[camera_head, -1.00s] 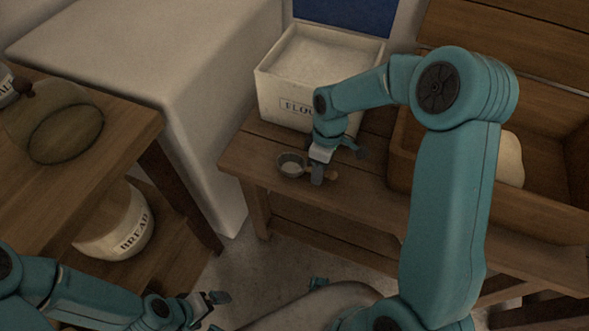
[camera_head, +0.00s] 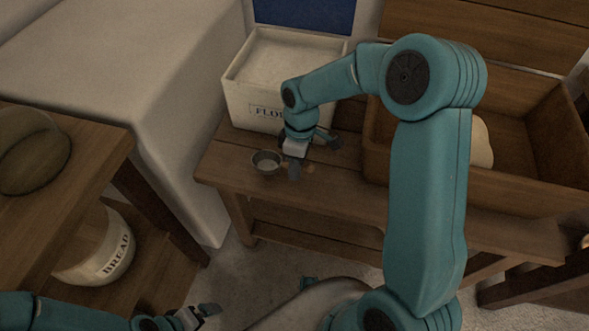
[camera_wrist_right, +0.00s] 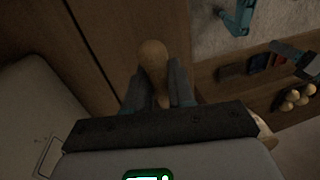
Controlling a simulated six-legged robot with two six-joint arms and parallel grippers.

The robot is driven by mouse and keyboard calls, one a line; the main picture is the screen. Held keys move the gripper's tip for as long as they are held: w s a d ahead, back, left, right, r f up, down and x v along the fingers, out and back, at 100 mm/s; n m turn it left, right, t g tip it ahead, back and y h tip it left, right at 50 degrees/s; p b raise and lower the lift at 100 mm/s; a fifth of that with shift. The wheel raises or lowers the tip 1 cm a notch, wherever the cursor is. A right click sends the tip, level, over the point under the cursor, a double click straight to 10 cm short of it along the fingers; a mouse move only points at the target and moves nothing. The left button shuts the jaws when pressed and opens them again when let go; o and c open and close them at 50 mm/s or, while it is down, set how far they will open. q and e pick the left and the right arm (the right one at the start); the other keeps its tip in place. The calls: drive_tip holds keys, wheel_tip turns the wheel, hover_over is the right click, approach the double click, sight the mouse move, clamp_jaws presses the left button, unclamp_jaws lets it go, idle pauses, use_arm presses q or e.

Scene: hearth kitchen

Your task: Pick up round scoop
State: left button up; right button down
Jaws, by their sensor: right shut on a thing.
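The round scoop (camera_head: 267,161) is a small grey metal cup with a wooden handle. In the head view it is over the bench top, in front of the flour bin, its open side up. My right gripper (camera_head: 296,170) is shut on its handle, beside the cup. In the right wrist view the handle's rounded wooden end (camera_wrist_right: 152,56) shows between the two fingers; the cup is hidden there. Whether the cup is clear of the bench is hard to tell. My left gripper (camera_head: 205,311) is low in the head view, away from the scoop; its opening is unclear.
The white flour bin (camera_head: 250,97) stands just behind the scoop. A wooden trough (camera_head: 545,125) with a pale lump sits on the bench (camera_head: 345,195) to the right. A bread crock (camera_head: 110,262) is under the left table. The front bench strip is clear.

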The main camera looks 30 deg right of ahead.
wheel_tip(320, 180, up, 17)
drive_tip(key=p, duration=0.3)
idle(0.3)
